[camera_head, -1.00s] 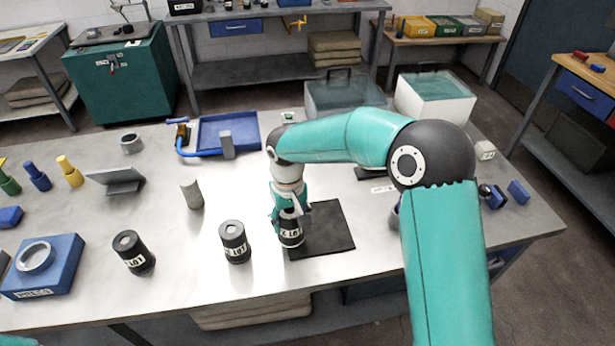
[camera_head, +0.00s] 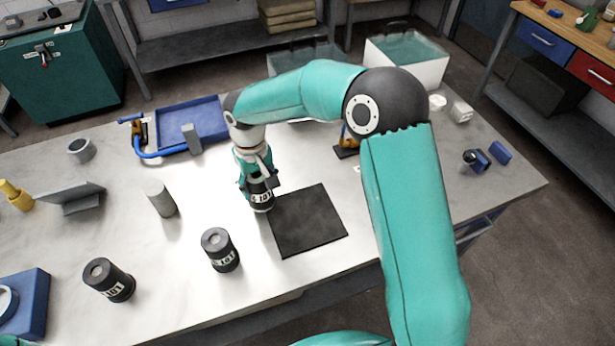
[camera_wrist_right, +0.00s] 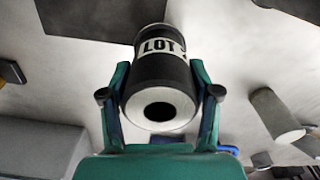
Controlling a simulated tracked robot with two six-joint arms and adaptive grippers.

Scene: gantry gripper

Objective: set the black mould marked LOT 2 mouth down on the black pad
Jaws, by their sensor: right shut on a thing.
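My right gripper (camera_head: 260,182) is shut on a black mould (camera_head: 262,198) with a white LOT label. In the right wrist view the mould (camera_wrist_right: 160,72) sits between the two fingers (camera_wrist_right: 158,95), and its near end is a pale face with a dark round hole. Its far end is hidden, and the digit after LOT is cut off there. The mould appears at the back left corner of the black pad (camera_head: 308,222). I cannot tell whether it touches anything below. The pad also shows in the right wrist view (camera_wrist_right: 90,15). My left gripper is out of view.
Two other black LOT moulds stand on the table, one at centre (camera_head: 220,250) and one at left (camera_head: 108,281). A grey cylinder (camera_head: 160,198) stands behind them. A blue tray (camera_head: 180,125) lies at the back. The pad's visible surface is bare.

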